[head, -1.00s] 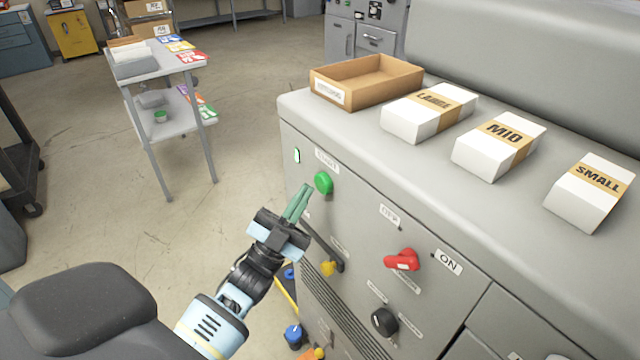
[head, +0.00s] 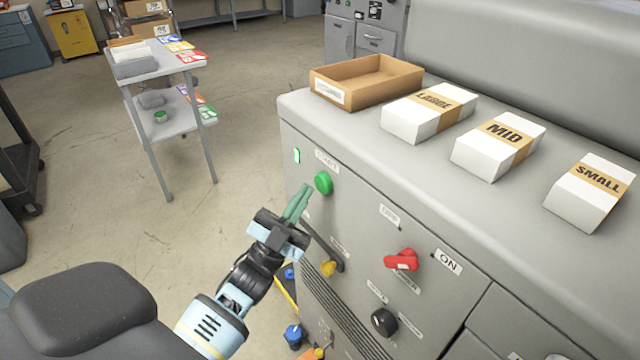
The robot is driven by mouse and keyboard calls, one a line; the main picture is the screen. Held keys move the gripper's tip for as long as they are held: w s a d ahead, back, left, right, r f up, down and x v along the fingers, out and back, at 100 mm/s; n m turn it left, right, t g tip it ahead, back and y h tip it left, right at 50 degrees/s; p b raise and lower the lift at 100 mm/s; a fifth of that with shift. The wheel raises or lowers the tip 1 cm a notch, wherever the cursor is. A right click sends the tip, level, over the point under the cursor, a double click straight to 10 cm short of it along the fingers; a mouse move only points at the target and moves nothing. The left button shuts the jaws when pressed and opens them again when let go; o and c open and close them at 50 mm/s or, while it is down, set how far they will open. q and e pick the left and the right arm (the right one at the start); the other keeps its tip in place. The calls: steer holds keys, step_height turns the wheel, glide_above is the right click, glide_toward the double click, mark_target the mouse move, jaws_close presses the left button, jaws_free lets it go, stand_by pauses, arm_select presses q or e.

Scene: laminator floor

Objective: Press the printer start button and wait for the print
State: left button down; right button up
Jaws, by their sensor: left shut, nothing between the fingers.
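The green start button (head: 323,183) sits on the front panel of the grey machine (head: 345,215), under a small label. A small green lit indicator (head: 297,155) is to its upper left. My left gripper (head: 303,190) is shut and empty. Its green fingertips point up at the panel, just left of and slightly below the button in the picture. I cannot tell whether they touch the panel. A red switch (head: 402,260) is turned near an ON label, lower right of the button. My right gripper is not in view.
An open cardboard tray (head: 322,94) and white packs marked LARGE (head: 408,122), MID (head: 487,155) and SMALL (head: 577,207) sit on the machine top. A yellow knob (head: 328,268) and a black knob (head: 384,322) are lower on the panel.

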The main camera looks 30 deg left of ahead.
arm_select(q)
steer(key=shift+w, duration=0.1)
steer(key=shift+w+d, duration=0.2)
steer(key=shift+w, duration=0.15)
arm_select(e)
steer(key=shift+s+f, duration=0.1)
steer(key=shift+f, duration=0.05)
arm_select(q)
steer(key=shift+w+d+b, duration=0.2)
steer(key=shift+w+b, duration=0.1)
steer(key=shift+w, duration=0.15)
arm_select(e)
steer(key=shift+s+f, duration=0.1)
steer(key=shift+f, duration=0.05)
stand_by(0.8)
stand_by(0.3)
arm_select(q)
steer(key=shift+s+a, duration=0.4)
steer(key=shift+s, duration=0.45)
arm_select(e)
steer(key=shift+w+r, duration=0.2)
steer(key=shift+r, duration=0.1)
arm_select(q)
steer(key=shift+p, duration=0.3)
